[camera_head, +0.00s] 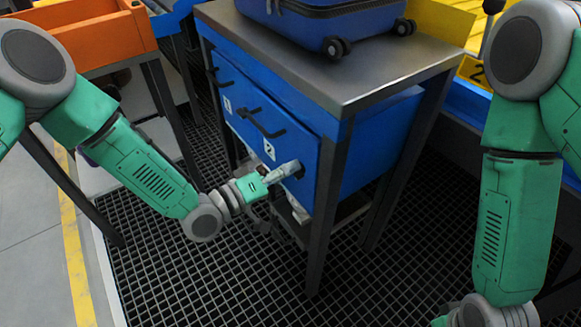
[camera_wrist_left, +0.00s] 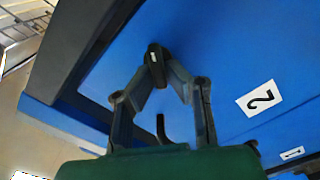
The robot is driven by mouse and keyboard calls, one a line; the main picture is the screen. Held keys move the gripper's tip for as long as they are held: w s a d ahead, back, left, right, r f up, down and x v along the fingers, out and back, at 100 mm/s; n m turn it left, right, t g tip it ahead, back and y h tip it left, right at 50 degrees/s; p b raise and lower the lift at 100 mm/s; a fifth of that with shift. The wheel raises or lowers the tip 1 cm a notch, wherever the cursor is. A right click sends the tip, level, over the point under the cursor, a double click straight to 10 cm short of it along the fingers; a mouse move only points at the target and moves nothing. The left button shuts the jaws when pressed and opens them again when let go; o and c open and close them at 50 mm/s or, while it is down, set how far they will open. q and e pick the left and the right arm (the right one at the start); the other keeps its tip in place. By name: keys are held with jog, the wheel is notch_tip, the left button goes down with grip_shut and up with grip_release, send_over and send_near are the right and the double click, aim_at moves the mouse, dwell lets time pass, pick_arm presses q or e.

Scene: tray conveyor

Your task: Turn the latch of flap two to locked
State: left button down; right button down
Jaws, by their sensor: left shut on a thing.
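Flap two (camera_head: 297,143) is a blue panel on the front of the metal-topped stand, marked by a white label 2 (camera_head: 268,150). It also fills much of the left wrist view (camera_wrist_left: 225,60), with its label upside down. Its latch (camera_wrist_left: 156,62) is a small dark knob near the panel's edge, mostly covered by my fingers in the head view. My left gripper (camera_head: 291,170) is at the flap's lower right corner, and its fingertips are closed around the latch. Whether the latch points to locked cannot be told. My right gripper is out of view.
Flap one with label 1 (camera_head: 228,105) lies to the left. A black bar handle (camera_head: 262,124) sticks out of flap two. A blue suitcase (camera_head: 325,22) lies on the steel top (camera_head: 375,62). An orange bin (camera_head: 100,38) stands left.

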pick_arm(q)
jog(key=shift+w+a+f+n+b, duration=0.1)
jog(key=shift+f+n+b, duration=0.1)
jog(key=shift+n, duration=0.9)
jog(key=shift+w+a+f+n+b, duration=0.1)
jog(key=shift+n+b, duration=0.1)
jog(key=shift+n, duration=0.9)
jog(key=shift+a+f+n+b, duration=0.1)
jog(key=shift+n+b, duration=0.1)
jog(key=shift+n, duration=0.9)
jog(key=c, duration=1.6)
grip_release()
jog(key=shift+s, duration=0.15)
